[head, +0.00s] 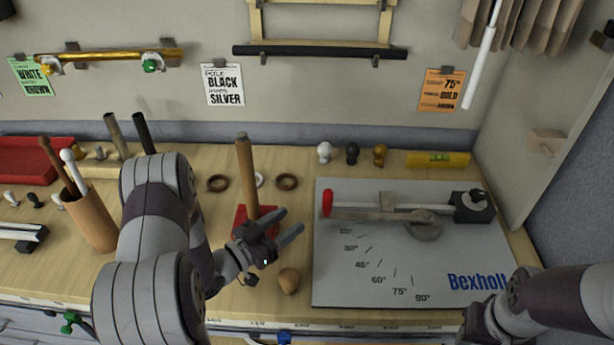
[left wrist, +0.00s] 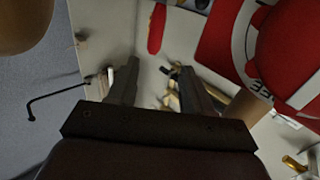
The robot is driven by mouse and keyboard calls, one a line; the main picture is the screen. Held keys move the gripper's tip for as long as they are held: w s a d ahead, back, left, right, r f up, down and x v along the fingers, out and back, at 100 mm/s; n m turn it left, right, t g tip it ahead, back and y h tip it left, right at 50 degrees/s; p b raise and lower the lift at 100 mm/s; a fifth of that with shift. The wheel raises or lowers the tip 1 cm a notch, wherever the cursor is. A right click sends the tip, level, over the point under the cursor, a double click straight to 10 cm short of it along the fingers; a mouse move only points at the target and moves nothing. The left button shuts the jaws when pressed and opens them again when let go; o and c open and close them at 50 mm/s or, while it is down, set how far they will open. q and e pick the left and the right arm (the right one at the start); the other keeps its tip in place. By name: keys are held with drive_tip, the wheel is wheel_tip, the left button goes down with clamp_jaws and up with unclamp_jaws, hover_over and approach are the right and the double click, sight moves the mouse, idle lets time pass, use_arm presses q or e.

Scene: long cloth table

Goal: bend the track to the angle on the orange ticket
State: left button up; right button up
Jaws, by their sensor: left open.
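The orange ticket (head: 442,90) hangs on the back wall at right and reads 75° and GOLD. A grey bending plate (head: 340,270) lies on the table at right, with angle marks from 15° to 90°. A pale track (head: 395,206) lies along its far side, its right end at a dark clamp block (head: 473,206). A lever with a red handle (head: 327,203) points left; the handle seems to show in the left wrist view (left wrist: 157,28). My left gripper (head: 292,224) is open and empty, left of the plate. My right gripper's fingers are not clear at lower right.
A wooden post on a red base (head: 247,180) stands close behind my left gripper. A wooden knob (head: 289,281) stands in front of it. Rings (head: 286,182), small knobs (head: 352,153) and a yellow level (head: 438,160) lie behind. A holder with rods (head: 88,220) stands at left.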

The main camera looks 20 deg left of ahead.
sight(324, 200)
use_arm(q)
drive_tip(key=p+x, duration=0.1)
drive_tip(key=x, duration=0.4)
drive_tip(key=p+x, duration=0.1)
drive_tip(key=x, duration=0.5)
drive_tip(key=shift+d+r, duration=0.2)
drive_tip(key=shift+d, duration=0.25)
drive_tip(key=shift+w+d, duration=0.3)
drive_tip(key=shift+w, duration=0.2)
use_arm(e)
drive_tip(key=shift+s+d+r, duration=0.1)
drive_tip(key=shift+d+r, duration=0.1)
drive_tip(key=shift+r, duration=0.35)
drive_tip(key=shift+s+d+r, duration=0.1)
drive_tip(key=shift+d+r, duration=0.05)
drive_tip(key=shift+r, duration=0.35)
use_arm(q)
clamp_jaws()
